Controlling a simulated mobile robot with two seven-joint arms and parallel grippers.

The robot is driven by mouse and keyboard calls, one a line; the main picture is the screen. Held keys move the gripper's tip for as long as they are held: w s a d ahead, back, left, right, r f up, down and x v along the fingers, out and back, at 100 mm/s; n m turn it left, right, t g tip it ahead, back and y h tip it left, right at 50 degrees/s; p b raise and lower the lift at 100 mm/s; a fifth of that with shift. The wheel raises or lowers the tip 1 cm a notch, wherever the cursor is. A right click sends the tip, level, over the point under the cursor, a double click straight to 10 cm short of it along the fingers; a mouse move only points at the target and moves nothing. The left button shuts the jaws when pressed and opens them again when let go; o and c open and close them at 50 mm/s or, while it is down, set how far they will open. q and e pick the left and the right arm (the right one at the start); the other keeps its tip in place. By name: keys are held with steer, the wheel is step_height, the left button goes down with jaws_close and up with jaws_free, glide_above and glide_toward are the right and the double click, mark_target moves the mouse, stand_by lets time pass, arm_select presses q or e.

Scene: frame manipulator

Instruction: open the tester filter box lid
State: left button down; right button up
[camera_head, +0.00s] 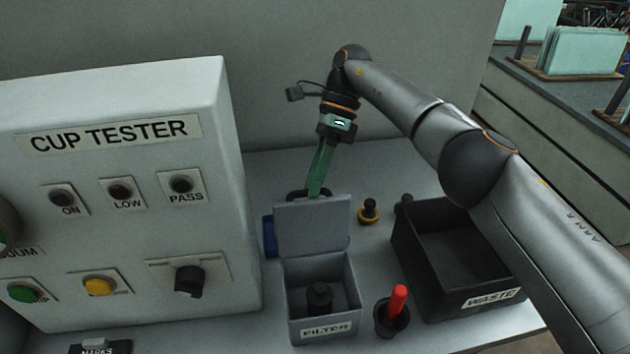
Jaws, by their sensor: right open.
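The grey filter box (323,329), labelled FILTER, stands on the bench right of the cup tester. Its lid (312,228) stands up at the back edge of the box, leaving the inside exposed. A dark round filter piece (319,297) sits inside. My right gripper (315,188) points down just behind the lid's top edge, with its green fingers close to it. It is open. The lid partly hides the fingertips, so contact with the lid cannot be told. My left gripper is not in view.
The cup tester panel (118,225) stands left of the box. The black waste bin (452,299) is at right under my right arm. A red-handled tool in a black holder (393,312) and a small yellow-and-black item (368,211) stand between. A blue object (269,236) is left of the lid.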

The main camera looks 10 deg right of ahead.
step_height(320, 180, up, 2)
steer(key=shift+r, duration=0.25)
steer(key=shift+s+a+r+b, duration=0.1)
steer(key=shift+s+r+b, duration=0.65)
steer(key=shift+s+b, duration=0.1)
steer(key=s+r, duration=0.1)
steer(key=s+r+b, duration=0.1)
steer(key=r, duration=0.1)
steer(key=s+r, duration=0.1)
steer(key=shift+s+a+r, duration=0.2)
steer(key=shift+a, duration=0.1)
steer(key=s+a+r+b, duration=0.1)
steer(key=s+r, duration=0.3)
steer(key=s, duration=0.4)
steer(key=shift+s+a+b, duration=0.2)
steer(key=shift+s+b, duration=0.2)
steer(key=shift+b, duration=0.5)
